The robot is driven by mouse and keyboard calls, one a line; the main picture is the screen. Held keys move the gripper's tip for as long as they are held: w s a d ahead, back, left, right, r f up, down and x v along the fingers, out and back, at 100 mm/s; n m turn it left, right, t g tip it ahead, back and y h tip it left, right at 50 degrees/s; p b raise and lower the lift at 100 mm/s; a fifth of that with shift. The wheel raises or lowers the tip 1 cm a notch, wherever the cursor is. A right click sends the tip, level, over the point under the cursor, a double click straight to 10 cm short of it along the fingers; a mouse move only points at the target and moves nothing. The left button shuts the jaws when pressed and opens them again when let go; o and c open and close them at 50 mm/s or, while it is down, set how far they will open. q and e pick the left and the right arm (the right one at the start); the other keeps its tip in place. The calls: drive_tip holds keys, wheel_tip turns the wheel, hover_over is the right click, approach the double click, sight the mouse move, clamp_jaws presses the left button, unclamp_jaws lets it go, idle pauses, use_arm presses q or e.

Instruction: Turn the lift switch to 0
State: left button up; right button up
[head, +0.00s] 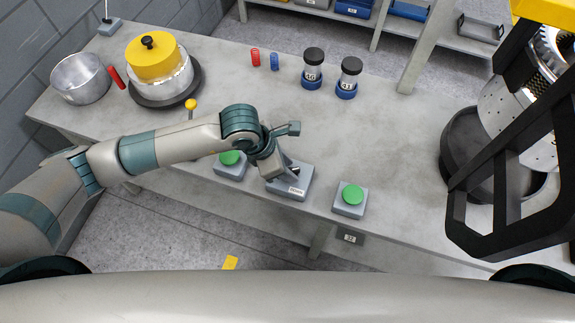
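A grey switch box (297,192) with a small white label, which I take to be the lift switch, stands near the front edge of the bench between two green buttons. The label is too small to read surely. My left gripper (275,169) reaches down onto the left part of this box, at its handle or just beside it. The gripper hides the handle, so its position and any contact cannot be told. The gap between the fingers is not clear. My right gripper is not in view.
A left green button (230,158) is partly under my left arm; a right green button (352,194) stands clear. A yellow-knobbed lever (191,104) is behind my forearm. Two black-capped jars (313,66) stand farther back. A black frame (487,150) rises at right.

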use_arm(q)
clamp_jaws()
drive_tip(key=m+g, duration=0.1)
drive_tip(key=m, duration=0.1)
drive_tip(key=shift+w+m, duration=0.15)
drive_tip(key=shift+m, duration=0.15)
drive_tip(key=m+g, duration=0.1)
drive_tip(key=m, duration=0.2)
drive_tip(key=shift+w+m+g, duration=0.1)
drive_tip(key=shift+m+g, duration=0.2)
drive_tip(key=shift+m, duration=0.1)
drive_tip(key=shift+o, duration=0.3)
unclamp_jaws()
drive_tip(key=shift+r, duration=0.1)
